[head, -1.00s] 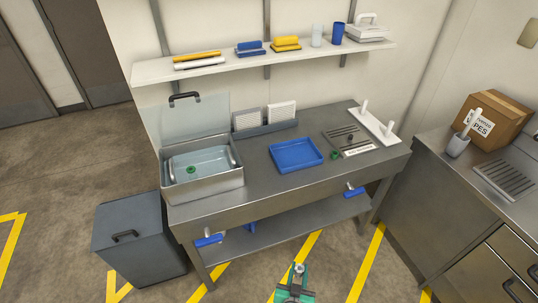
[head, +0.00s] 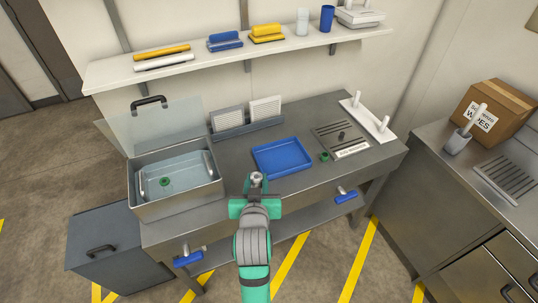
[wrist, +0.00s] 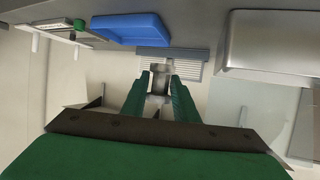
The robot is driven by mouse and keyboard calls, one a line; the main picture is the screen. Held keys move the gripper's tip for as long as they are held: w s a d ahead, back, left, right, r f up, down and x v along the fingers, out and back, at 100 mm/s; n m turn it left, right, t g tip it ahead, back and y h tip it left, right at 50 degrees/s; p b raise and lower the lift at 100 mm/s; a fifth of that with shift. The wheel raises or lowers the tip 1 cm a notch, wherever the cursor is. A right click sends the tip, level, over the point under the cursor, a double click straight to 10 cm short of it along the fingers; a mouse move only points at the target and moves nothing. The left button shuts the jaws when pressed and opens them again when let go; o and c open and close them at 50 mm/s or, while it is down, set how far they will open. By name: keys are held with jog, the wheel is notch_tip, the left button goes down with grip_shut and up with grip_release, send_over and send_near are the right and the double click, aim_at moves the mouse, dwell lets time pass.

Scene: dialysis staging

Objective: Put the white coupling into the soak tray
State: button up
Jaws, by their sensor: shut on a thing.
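My gripper (head: 257,184) is raised at the front edge of the steel bench, in front of the blue tray. It is shut on a small pale grey-white coupling (head: 257,177), which also shows between the fingers in the wrist view (wrist: 160,76). The open steel basin (head: 178,211) stands to the left, its clear lid up; pale liquid and a green ring-like piece (head: 165,181) are inside. The blue tray (head: 283,172) is empty, in the middle of the bench. No label shows which one is the soak tray; the basin holds liquid.
A small green part (head: 324,157) and a dark part (head: 341,136) are by the slotted drain plate at right. A white stand with pegs (head: 367,120) is behind it. A rack (head: 248,128) stands at the back, below the shelf (head: 247,57). Blue handles stick out below the bench front.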

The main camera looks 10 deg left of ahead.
jog(key=w+a+f, duration=0.2)
jog(key=w+f, duration=0.1)
jog(key=w+a+f, duration=0.2)
jog(key=w+f, duration=0.1)
jog(key=w, duration=0.1)
jog(key=w+a+f, duration=0.2)
jog(key=w+f, duration=0.1)
jog(key=w, duration=0.1)
jog(key=shift+w, duration=0.2)
jog(key=shift+w+a+f, duration=0.1)
jog(key=shift+w+f, duration=0.05)
jog(key=shift+f, duration=0.1)
jog(key=shift+w+f, duration=0.1)
jog(key=shift+f, duration=1.55)
jog(key=shift+f, duration=0.15)
jog(key=o, duration=0.7)
jog(key=shift+o, duration=0.2)
